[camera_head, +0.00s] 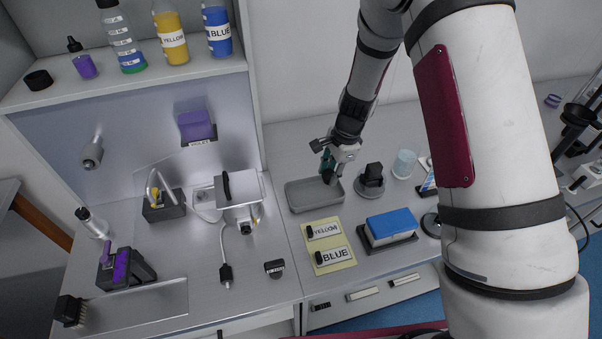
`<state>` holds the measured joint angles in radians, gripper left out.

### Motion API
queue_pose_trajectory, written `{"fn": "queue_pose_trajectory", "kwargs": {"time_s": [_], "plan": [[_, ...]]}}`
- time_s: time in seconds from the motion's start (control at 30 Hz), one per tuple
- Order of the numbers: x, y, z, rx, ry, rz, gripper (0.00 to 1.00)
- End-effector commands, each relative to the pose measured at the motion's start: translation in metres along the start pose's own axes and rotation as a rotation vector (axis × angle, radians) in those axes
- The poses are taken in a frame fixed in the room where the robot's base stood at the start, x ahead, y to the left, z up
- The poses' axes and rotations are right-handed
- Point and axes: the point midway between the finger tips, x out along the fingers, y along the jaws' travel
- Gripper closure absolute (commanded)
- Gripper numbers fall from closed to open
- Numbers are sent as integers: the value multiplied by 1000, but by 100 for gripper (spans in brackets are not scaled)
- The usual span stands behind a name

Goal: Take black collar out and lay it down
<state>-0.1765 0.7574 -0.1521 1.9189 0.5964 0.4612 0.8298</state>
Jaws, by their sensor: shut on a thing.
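My gripper (329,171) points down over the right back part of a shallow grey tray (300,207). It is shut on a small dark thing at its fingertips, which looks like the black collar (328,178). The fingers hide much of it, and I cannot tell whether it touches the tray floor. The rest of the tray looks empty.
Right of the tray stand a black block on a round base (371,178) and a clear beaker (404,164). In front lie a yellow card with YELLOW and BLUE labels (340,268) and a blue-topped box (391,224). A white device (240,190) stands left.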

Motion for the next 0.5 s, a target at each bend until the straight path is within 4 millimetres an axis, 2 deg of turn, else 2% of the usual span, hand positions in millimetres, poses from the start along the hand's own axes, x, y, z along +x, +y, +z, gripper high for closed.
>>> {"fn": "queue_pose_trajectory", "kwargs": {"time_s": [0.03, 0.1, 0.2, 0.33, 0.5], "plan": [[6, -5, 18, 49, -74, 21, 100], [7, -7, 43, 102, -151, 42, 100], [4, -10, 67, 144, -216, 57, 100], [0, -13, 82, 167, -252, 65, 100], [-1, -12, 84, 170, -256, 66, 100]]}}
